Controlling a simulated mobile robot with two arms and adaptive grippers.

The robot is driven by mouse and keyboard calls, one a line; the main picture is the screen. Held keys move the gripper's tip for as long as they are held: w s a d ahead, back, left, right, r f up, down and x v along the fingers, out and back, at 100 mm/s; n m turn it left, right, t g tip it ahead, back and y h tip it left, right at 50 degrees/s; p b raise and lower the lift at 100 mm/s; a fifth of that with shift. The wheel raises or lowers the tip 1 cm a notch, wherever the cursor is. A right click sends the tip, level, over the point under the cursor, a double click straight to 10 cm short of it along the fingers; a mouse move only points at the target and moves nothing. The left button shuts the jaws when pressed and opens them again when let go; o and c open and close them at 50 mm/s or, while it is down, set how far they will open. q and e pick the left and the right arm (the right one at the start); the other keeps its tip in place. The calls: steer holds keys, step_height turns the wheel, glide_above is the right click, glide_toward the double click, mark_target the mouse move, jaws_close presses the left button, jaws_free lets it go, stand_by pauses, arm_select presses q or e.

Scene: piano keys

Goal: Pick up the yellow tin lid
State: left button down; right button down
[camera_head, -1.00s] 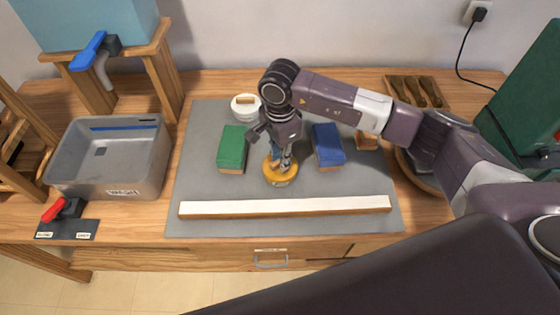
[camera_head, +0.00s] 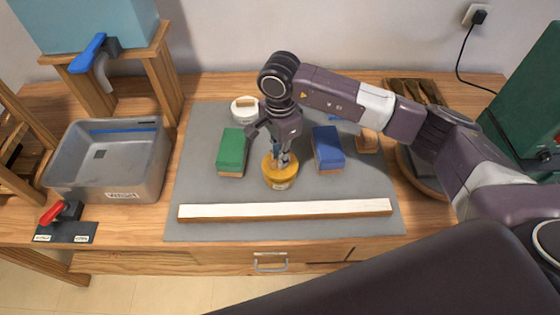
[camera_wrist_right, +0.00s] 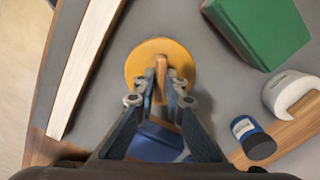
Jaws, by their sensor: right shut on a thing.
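The yellow tin lid (camera_head: 268,165) is round and sits at the top of a small labelled yellow tin (camera_head: 282,186) on the grey mat. The wrist view shows the lid (camera_wrist_right: 143,63) from above, with an upright wooden handle. My right gripper (camera_head: 281,157) points down at the lid from above. In the wrist view its fingertips (camera_wrist_right: 161,88) are shut on the handle. Whether a gap lies between lid and tin is too small to tell. My left gripper is not in view.
A green block (camera_head: 232,147) stands left of the tin, a blue block (camera_head: 328,145) right. A long white-topped bar (camera_head: 285,209) lies in front. A white pot (camera_head: 243,113) stands behind. A grey basin (camera_head: 110,165) is farther left. The mat's left part is clear.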

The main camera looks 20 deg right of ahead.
step_height(320, 180, up, 16)
steer(key=r+b, duration=0.1)
steer(key=b, duration=0.2)
step_height(320, 180, down, 11)
steer(key=p, duration=0.8)
steer(key=shift+f+b, duration=0.7)
steer(key=shift+f, duration=1.1)
steer(key=shift+f+b, duration=0.6)
steer(key=shift+f, duration=0.35)
steer(key=shift+f+b, duration=0.7)
steer(key=shift+r+b, duration=0.1)
steer(key=shift+b, duration=0.4)
steer(key=shift+f+b, duration=0.25)
steer(key=shift+b, duration=0.5)
